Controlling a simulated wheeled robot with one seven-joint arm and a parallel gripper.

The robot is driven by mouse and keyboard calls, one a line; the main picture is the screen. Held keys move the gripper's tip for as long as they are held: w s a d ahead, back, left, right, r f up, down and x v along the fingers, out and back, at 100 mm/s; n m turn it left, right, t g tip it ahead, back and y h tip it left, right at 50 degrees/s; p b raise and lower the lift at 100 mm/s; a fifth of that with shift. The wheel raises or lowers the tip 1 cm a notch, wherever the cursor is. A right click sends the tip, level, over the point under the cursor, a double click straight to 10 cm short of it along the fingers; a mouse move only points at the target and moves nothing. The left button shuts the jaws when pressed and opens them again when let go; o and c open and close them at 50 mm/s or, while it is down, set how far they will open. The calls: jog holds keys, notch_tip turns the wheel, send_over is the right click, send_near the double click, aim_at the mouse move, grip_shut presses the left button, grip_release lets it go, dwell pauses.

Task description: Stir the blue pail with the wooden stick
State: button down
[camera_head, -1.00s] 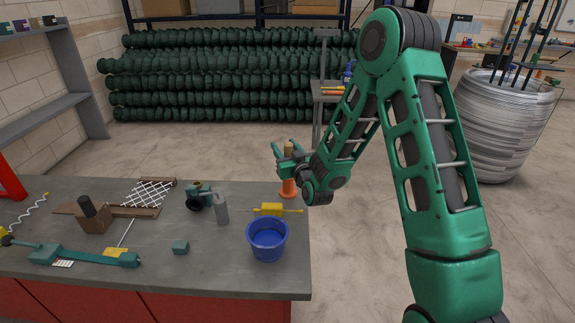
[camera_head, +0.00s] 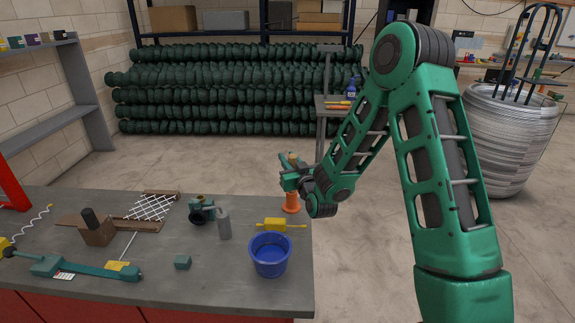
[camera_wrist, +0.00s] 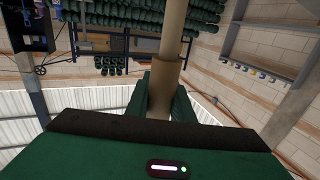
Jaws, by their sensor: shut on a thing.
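The blue pail (camera_head: 270,256) stands upright on the grey workbench near its right front corner, its inside blue. My gripper (camera_head: 289,172) is at the far right edge of the bench, behind the pail and above an orange cone-shaped stand (camera_head: 291,203). It is shut on the wooden stick (camera_head: 292,158), whose tan upper end sticks up above the fingers. In the wrist view the stick (camera_wrist: 174,45) runs up between the fingers (camera_wrist: 172,105). The stick's lower end is hidden, so I cannot tell whether it is inside the orange stand.
A yellow tool (camera_head: 274,224) lies just behind the pail. A grey bottle (camera_head: 224,224), a small teal block (camera_head: 182,262) and a teal winch-like tool (camera_head: 201,209) are to its left. Wire mesh (camera_head: 150,207) lies farther left. Open floor lies right of the bench.

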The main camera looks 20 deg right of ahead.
notch_tip(320, 180, up, 9)
dwell(0.6)
jog(key=shift+f, duration=0.1)
jog(key=c, duration=2.3)
grip_release()
grip_shut()
